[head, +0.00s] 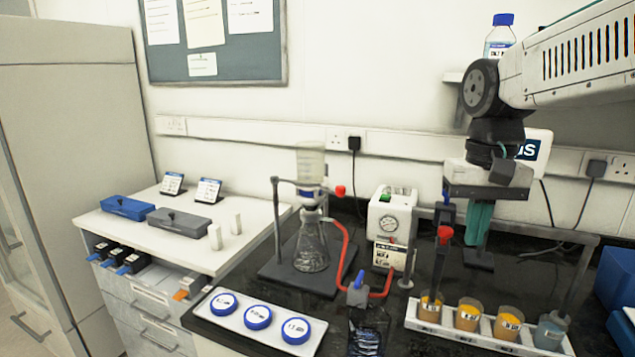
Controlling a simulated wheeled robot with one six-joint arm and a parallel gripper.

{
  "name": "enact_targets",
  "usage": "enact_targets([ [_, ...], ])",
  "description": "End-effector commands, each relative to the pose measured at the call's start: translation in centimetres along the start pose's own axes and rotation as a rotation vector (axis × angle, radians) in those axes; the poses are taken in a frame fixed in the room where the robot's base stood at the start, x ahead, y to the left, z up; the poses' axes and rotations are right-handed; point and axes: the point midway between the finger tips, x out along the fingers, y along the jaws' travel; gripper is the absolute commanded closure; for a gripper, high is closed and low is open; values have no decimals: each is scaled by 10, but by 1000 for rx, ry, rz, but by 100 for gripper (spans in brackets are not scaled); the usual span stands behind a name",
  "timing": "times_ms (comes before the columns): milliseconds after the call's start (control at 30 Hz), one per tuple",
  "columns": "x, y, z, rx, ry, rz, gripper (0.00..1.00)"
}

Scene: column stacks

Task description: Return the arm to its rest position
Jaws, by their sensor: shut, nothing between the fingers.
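My arm reaches in from the upper right, in front of the back wall. My gripper (477,238) points down over the right part of the dark bench, behind the rack of cups. Its teal fingers are together, with nothing visible between them. The fingertips appear just above a small dark block (479,261); I cannot tell the gap between them.
A rack (425,324) of orange-filled cups stands in front of my gripper, under a metal frame. A pump with a gauge (389,229), a red hose and a filter flask (311,247) stand to the left. A blue-capped bottle (499,40) sits on a shelf behind my arm.

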Motion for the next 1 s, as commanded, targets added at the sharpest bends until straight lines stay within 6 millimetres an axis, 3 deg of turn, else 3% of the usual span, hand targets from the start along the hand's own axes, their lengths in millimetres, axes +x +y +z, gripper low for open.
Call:
enact_targets([
  [33, 9, 6, 23, -27, 5, -1, 100],
  [200, 41, 24, 92, -113, 31, -3, 100],
  [300, 61, 33, 128, -144, 53, -4, 100],
  [433, 79, 41, 161, -152, 81, -5, 100],
  [600, 83, 46, 178, -140, 121, -8, 100],
  [1000, 78, 46, 178, -135, 138, -9, 100],
])
